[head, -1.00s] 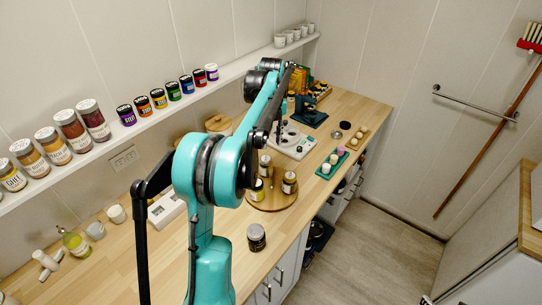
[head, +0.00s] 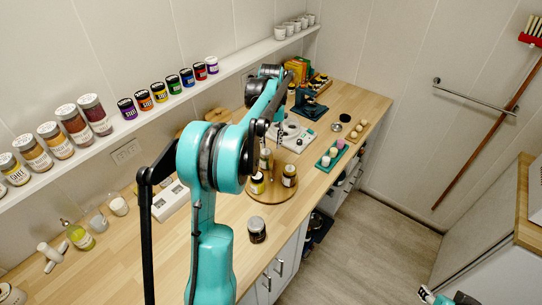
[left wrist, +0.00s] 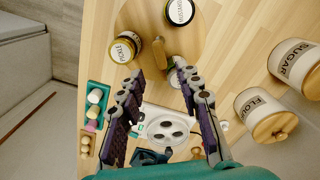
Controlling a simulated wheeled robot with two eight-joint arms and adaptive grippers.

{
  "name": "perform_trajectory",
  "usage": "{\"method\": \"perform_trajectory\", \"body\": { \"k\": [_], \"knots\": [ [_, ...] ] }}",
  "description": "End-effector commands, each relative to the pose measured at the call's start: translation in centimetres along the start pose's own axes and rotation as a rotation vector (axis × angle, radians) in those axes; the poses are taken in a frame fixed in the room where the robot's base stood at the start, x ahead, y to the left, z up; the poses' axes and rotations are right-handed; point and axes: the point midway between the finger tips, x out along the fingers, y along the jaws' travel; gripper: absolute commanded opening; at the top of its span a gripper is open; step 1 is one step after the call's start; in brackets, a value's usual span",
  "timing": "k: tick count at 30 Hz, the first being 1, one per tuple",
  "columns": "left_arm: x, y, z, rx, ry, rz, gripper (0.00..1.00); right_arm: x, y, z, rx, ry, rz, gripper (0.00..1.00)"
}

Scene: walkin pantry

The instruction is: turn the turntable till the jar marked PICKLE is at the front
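The round wooden turntable (head: 272,196) stands on the counter with three jars on it. The jar marked PICKLE (left wrist: 124,48) is at the left of the turntable in the left wrist view; it seems to be the right-hand jar (head: 289,175) in the head view. A second dark-lidded jar (left wrist: 181,12) stands at the top of the wrist view, and a third (left wrist: 175,66) is partly hidden near a finger. An upright wooden peg (left wrist: 160,53) rises from the turntable. My left gripper (left wrist: 160,82) is open and empty, above the turntable's far side. My right arm barely shows at lower right; its fingers are unclear.
A dark-lidded jar (head: 257,230) stands on the counter in front of the turntable. A green tray (head: 331,156) is to the right, a white appliance (head: 296,139) behind. SUGAR (left wrist: 296,65) and FLOUR (left wrist: 262,110) canisters stand along the wall side. Spice jars line the shelf.

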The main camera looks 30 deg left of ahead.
Motion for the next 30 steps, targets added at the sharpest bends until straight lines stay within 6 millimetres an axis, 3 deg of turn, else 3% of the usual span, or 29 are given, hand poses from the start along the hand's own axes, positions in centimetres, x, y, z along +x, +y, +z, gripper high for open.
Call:
{"method": "perform_trajectory", "body": {
  "k": [5, 16, 28, 30],
  "knots": [
    [1.2, 0.0, 0.0, -0.053, 0.000, 0.000, 0.34, 0.2, 0.0, 0.1, 0.000, 0.000, 0.000, 0.40],
    [6.9, 0.0, 0.0, -0.050, 0.000, 0.000, 0.34, 1.0, 0.0, 0.7, 0.000, 0.000, 0.000, 0.40],
    [7.9, 0.0, 0.0, -0.049, 0.000, 0.000, 0.34, 1.1, 0.0, 0.8, 0.000, 0.000, 0.000, 0.40],
    [7.9, 0.0, 0.0, -0.049, 0.000, 0.000, 0.19, 1.1, 0.0, 0.8, 0.000, 0.000, 0.000, 0.40]
  ]
}}
